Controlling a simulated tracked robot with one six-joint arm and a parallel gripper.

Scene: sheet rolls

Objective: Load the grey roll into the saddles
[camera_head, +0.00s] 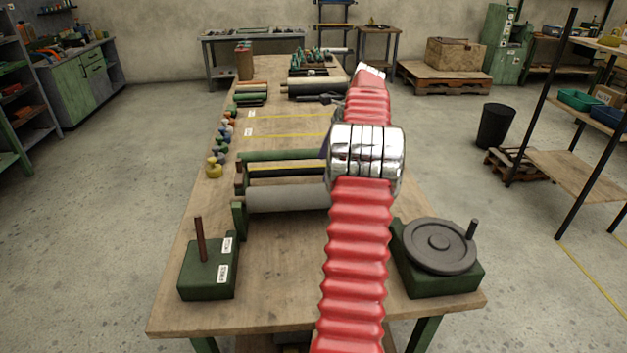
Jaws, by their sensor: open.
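A light grey roll (287,199) lies crosswise on the near part of the bench, at the front of a green-ended frame (239,219). Its right end is hidden behind my arm. Dark rolls (308,91) lie farther back on the bench; I cannot tell their exact shade. Which parts are the saddles is not clear from this view. My gripper (328,99) reaches over the far part of the bench, close to the dark rolls. It is small, dark and partly hidden by my arm. It is open, and I see nothing held in it.
A green block with a brown post (207,267) stands at the bench's front left, a hand wheel (438,247) at the front right. Small coloured knobs (216,163) line the left edge. Green rolls (251,97) lie at the far left. The yellow-lined area (285,128) is clear.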

